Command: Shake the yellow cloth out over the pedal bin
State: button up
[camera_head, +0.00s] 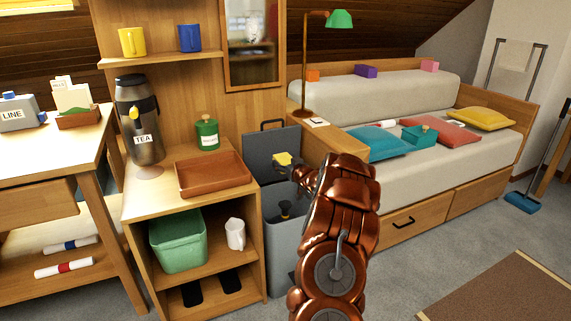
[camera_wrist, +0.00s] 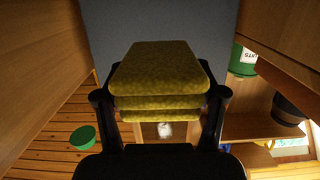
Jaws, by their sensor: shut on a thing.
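The yellow cloth (camera_head: 282,158) is a folded, layered pad. My gripper (camera_head: 296,168) is shut on it and holds it up. In the wrist view the cloth (camera_wrist: 158,75) sits between the two black fingers of my gripper (camera_wrist: 160,98), its folds stacked. The pedal bin (camera_head: 285,232) is a grey box beside the wooden shelf unit, with its grey lid (camera_head: 268,148) raised at the back. The cloth appears above the bin's opening, in front of the lid. My arm hides the bin's right side.
The shelf unit left of the bin carries a brown tray (camera_head: 212,176), a green tin (camera_head: 207,133) and a tea flask (camera_head: 140,115). A green tub (camera_head: 178,240) and white jug (camera_head: 235,233) stand below. A daybed (camera_head: 440,160) lies right.

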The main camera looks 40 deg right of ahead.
notch_tip(320, 180, down, 7)
notch_tip(320, 180, up, 7)
jog(key=p, duration=0.5)
jog(key=shift+r, duration=0.1)
notch_tip(320, 180, down, 7)
notch_tip(320, 180, up, 7)
jog(key=p, duration=0.3)
notch_tip(320, 180, down, 7)
